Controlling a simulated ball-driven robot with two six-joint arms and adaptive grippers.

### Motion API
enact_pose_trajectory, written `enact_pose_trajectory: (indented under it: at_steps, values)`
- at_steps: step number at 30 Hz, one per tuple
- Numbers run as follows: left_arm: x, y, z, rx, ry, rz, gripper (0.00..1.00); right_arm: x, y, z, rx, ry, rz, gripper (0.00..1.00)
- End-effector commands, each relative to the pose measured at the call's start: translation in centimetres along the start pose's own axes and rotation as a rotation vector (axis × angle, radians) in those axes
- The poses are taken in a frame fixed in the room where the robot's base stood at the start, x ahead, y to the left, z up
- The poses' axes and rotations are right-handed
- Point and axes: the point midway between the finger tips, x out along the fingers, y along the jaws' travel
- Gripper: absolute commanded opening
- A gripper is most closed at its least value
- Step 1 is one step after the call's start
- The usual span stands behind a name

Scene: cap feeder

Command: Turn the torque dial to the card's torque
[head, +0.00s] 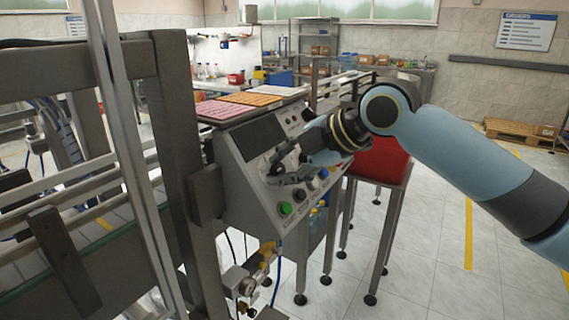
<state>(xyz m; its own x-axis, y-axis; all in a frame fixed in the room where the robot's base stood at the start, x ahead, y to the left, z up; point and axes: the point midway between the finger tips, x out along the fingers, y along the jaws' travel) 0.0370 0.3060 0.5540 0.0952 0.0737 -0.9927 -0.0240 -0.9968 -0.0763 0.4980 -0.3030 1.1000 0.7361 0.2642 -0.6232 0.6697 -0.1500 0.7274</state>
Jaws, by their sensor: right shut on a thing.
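The control panel (237,185) is a grey sloped box with a dark screen (260,136) at its upper left. My right gripper (277,173) reaches in from the right and is at the panel's face, below the screen. It is shut on what appears to be the torque dial. The fingers hide the dial, so its pointer and scale cannot be read. I cannot make out a torque card. My left gripper is not in view.
A green button (285,208) and a black knob (299,195) are on the panel's lower edge, close under the gripper. Pink (217,110) and orange trays lie on top of the panel. A metal frame (178,125) stands close on the left. A red bin (381,160) is behind my right arm.

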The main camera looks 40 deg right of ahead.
Motion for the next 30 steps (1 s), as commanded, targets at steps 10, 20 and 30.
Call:
enact_pose_trajectory:
  at_steps: [10, 20, 30]
  values:
    - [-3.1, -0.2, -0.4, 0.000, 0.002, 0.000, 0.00, -0.2, 0.1, -0.1, 0.234, 0.010, -0.021, 0.00]
    - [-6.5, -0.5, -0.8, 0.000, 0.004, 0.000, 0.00, -0.2, 0.1, 0.0, 0.548, 0.022, -0.040, 0.00]
    - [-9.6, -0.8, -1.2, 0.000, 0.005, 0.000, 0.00, -0.2, 0.0, 0.0, 0.870, 0.036, -0.059, 0.00]
